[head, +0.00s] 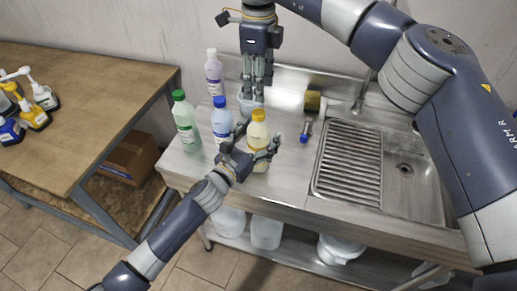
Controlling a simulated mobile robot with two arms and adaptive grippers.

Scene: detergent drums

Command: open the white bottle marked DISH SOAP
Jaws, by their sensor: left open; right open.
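Several bottles stand at the left end of the steel counter; I cannot read DISH SOAP on any of them. A pale bottle with a blue cap (221,118) stands in the middle of the group. A yellowish bottle with a yellow cap (258,130) stands to its right. My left gripper (257,140) is open, with its fingers in front of and around the yellowish bottle; contact is unclear. My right gripper (255,92) is open and points down over a whitish item (251,105), whose top is hidden by the fingers.
A brush-like tool (309,113) lies right of the grippers. The sink (405,170) and ribbed drainboard (350,160) are farther right. A wooden table (85,95) holds pump bottles.

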